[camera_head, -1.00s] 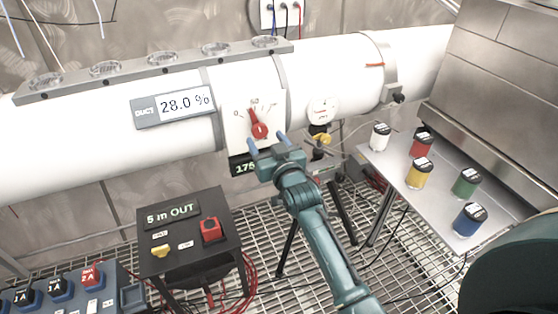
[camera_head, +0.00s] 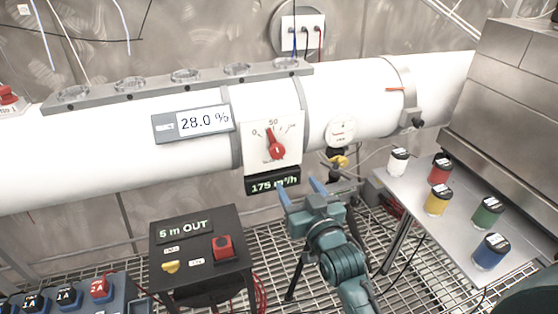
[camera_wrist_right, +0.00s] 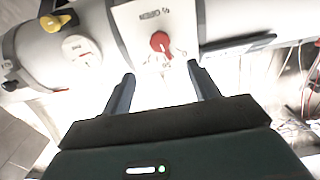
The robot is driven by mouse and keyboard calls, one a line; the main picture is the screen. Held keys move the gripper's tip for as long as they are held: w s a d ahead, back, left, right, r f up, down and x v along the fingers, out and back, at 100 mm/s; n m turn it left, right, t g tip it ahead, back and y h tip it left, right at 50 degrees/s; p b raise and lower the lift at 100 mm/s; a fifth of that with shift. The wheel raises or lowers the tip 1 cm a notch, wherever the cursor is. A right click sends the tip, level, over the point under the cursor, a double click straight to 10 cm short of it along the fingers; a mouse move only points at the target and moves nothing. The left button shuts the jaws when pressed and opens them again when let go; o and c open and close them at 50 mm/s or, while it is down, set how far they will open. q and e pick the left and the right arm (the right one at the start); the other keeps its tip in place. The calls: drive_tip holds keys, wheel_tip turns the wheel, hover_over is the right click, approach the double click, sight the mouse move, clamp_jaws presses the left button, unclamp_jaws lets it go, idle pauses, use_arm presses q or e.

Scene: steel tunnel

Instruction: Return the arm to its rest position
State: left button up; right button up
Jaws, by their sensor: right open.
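My right gripper (camera_head: 300,190) is open and empty in the head view, with its two blue fingers spread below and to the right of the red dial knob. The red knob (camera_head: 276,149) sits on a white dial plate (camera_head: 257,137) on the duct. In the right wrist view the red knob (camera_wrist_right: 160,41) shows beyond the two fingertips (camera_wrist_right: 160,78), apart from them. My left gripper does not show.
The white duct (camera_head: 120,162) crosses the back, with a 28.0 % display (camera_head: 203,121) and a 175 m³/h readout (camera_head: 272,185). A black control box (camera_head: 205,232) stands left of my arm. A metal table (camera_head: 420,200) with several coloured canisters stands right. Grating covers the floor.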

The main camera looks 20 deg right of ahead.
drive_tip(key=shift+f, duration=0.15)
drive_tip(key=s+a+f+n+g+y, duration=0.1)
drive_tip(key=s+a+f+g, duration=0.1)
drive_tip(key=s+f, duration=0.7)
drive_tip(key=s+a+f+n+g+y, duration=0.1)
drive_tip(key=s+a+f+g, duration=0.2)
drive_tip(key=s+f, duration=0.6)
drive_tip(key=s+g, duration=0.2)
drive_tip(key=shift+s+f+n+y, duration=0.3)
drive_tip(key=shift+n+y, duration=0.1)
idle(2.6)
